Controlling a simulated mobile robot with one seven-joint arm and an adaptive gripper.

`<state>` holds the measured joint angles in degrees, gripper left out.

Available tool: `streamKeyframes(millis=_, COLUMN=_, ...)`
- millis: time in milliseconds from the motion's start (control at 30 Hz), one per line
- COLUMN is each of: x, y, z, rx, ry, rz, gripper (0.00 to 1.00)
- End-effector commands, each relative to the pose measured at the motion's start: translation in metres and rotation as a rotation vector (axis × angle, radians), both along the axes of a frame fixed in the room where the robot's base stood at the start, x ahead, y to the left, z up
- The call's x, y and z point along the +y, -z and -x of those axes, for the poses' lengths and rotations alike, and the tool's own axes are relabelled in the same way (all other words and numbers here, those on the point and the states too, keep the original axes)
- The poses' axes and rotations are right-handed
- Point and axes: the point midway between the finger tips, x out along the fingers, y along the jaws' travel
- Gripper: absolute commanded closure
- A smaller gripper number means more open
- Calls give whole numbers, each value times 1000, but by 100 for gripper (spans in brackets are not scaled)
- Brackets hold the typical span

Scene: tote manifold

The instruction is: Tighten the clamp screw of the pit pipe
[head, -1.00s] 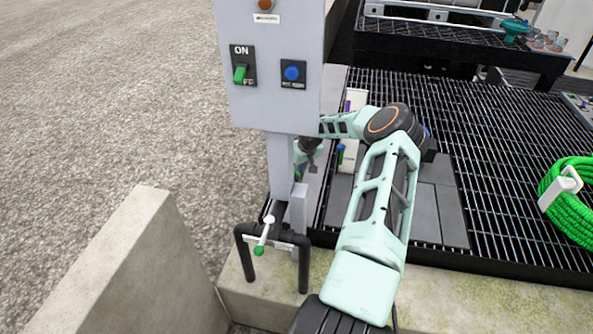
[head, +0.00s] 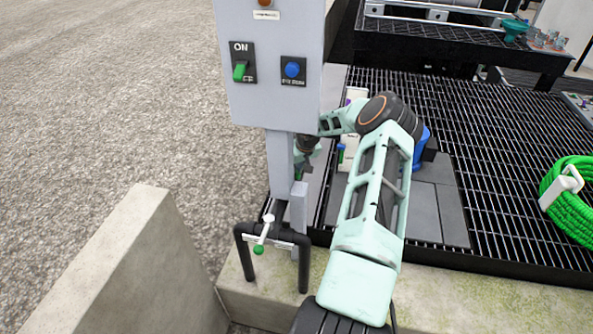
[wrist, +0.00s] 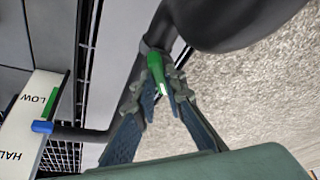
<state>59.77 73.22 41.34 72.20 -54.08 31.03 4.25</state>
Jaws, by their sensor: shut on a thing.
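In the wrist view, my gripper (wrist: 163,88) is shut on a green-ended handle (wrist: 156,67) beside a dark pipe (wrist: 190,25). The handle's far end and any screw thread are hidden. I cannot tell which of these pipes is the pit pipe.
The grey control box (head: 268,95) and its post (head: 281,165) stand close to my forearm. A gauge plate (wrist: 30,110) marked LOW and HALF is at the wrist view's left. A concrete wall (head: 130,265) is at left; a green hose coil (head: 568,197) lies right.

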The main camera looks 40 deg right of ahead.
Motion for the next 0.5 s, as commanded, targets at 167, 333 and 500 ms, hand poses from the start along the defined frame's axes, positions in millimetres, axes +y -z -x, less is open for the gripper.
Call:
streamKeyframes(millis=167, x=1, y=0, z=0, rx=-2, ry=38, rz=-1, gripper=100)
streamKeyframes(millis=333, x=1, y=0, z=0, rx=-3, ry=41, rz=-2, gripper=100)
streamKeyframes(millis=500, x=1, y=0, z=0, rx=-2, ry=40, rz=-2, gripper=81)
